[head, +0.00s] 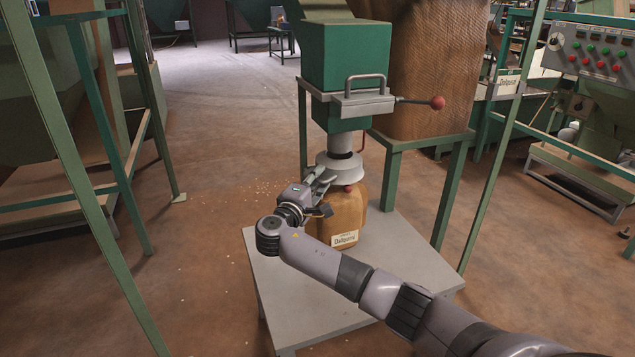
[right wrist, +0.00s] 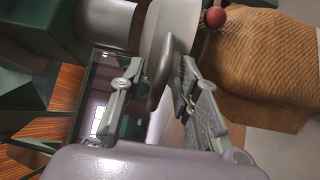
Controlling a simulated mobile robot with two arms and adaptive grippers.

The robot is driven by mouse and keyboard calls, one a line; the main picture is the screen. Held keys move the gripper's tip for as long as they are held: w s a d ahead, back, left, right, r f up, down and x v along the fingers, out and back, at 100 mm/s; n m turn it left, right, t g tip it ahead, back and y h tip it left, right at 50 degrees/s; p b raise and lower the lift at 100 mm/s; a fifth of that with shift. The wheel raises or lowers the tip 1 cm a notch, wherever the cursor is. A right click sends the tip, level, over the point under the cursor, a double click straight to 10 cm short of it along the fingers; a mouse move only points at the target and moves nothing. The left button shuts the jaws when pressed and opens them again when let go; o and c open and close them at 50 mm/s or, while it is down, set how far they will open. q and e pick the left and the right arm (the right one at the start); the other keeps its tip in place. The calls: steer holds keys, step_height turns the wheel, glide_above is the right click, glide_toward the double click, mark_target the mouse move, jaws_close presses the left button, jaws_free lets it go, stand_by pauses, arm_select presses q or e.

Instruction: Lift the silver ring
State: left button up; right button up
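The silver ring (head: 340,165) sits around the spout below the green hopper, above the mouth of a brown sack (head: 346,218). In the right wrist view the ring (right wrist: 172,22) is at the top, with a grey lever-like tab (right wrist: 160,75) pointing down from it. My right gripper (head: 326,193) is at the ring's left front side in the head view. Its fingers (right wrist: 160,90) are apart on both sides of the tab, with visible gaps, so it looks open around it. My left gripper is not in view.
The green hopper (head: 345,55) has a handle and a red-knobbed lever (head: 437,102) at the right. The sack stands on a grey platform (head: 290,290). A red ball knob (right wrist: 215,17) is close to the ring. Green posts stand either side.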

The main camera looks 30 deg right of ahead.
jaws_close()
stand_by(0.3)
stand_by(0.6)
